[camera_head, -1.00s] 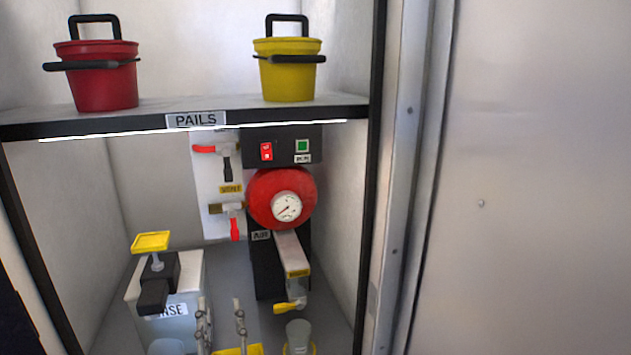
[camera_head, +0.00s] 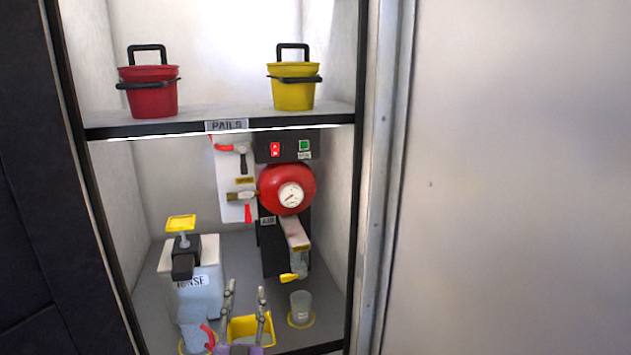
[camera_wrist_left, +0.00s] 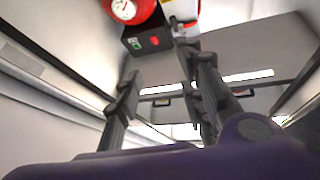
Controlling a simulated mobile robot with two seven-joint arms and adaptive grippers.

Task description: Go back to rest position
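My left gripper (camera_head: 245,298) shows at the bottom of the head view, in front of the lower compartment of the cabinet. Its two grey fingers point up and stand apart, with nothing between them. In the left wrist view the same gripper (camera_wrist_left: 160,88) also has its fingers spread and empty. Beyond them are the red round tank with its gauge (camera_wrist_left: 124,10) and the black switch panel (camera_wrist_left: 146,40). My right gripper is in neither view.
The shelf (camera_head: 225,126) holds a red pail (camera_head: 150,97) and a yellow pail (camera_head: 293,95). Below are the rinse box (camera_head: 195,285), a yellow tray (camera_head: 243,328), a clear cup (camera_head: 301,308), the red tank (camera_head: 285,178) and a yellow-handled tap (camera_head: 294,276). A plain wall (camera_head: 500,180) is at right.

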